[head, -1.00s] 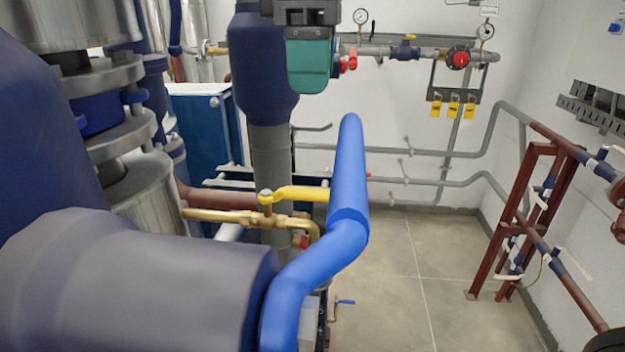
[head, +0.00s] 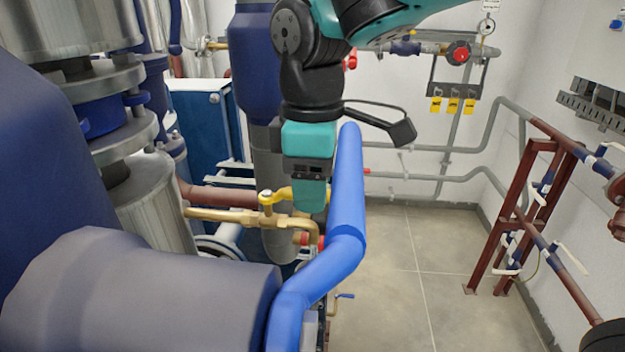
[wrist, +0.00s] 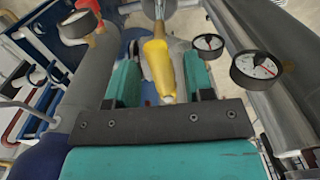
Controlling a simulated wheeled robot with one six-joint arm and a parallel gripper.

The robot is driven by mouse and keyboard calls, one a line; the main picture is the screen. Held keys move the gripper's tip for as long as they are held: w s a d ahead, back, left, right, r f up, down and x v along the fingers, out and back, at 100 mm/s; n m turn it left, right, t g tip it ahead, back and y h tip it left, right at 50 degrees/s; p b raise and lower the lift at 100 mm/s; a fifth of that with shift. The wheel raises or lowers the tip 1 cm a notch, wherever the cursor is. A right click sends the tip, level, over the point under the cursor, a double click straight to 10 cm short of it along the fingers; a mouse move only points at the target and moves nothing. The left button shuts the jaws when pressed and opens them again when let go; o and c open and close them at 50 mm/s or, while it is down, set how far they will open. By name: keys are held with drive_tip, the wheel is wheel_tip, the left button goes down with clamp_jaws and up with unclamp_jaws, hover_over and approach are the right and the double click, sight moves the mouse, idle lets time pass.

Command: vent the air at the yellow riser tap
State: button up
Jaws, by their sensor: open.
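The riser tap is a brass valve (head: 235,215) with a yellow lever (head: 281,193), left of the blue pipe in the head view. The lever points right, and its far end is hidden behind my gripper (head: 312,203). In the wrist view the yellow lever (wrist: 158,66) lies between the two teal fingers of my gripper (wrist: 163,84). The fingers stand apart on either side of it, with a visible gap at least on the left. I cannot tell whether either finger touches it.
A thick blue pipe (head: 345,190) runs close on the right of my gripper. A large grey-blue cylinder (head: 150,295) fills the lower left. Gauges (wrist: 255,67) show near the fingers in the wrist view.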

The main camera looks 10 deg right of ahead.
drive_tip(key=shift+c, duration=0.5)
clamp_jaws()
drive_tip(key=shift+w+n, duration=0.1)
drive_tip(key=shift+n, duration=0.2)
drive_tip(key=w+a+n+p, duration=0.2)
drive_tip(key=w+n+p, duration=0.2)
drive_tip(key=n, duration=1)
drive_tip(key=shift+w+p, duration=0.4)
drive_tip(key=shift+w, duration=1.1)
drive_tip(key=shift+a+n, duration=0.1)
drive_tip(key=shift+n, duration=0.2)
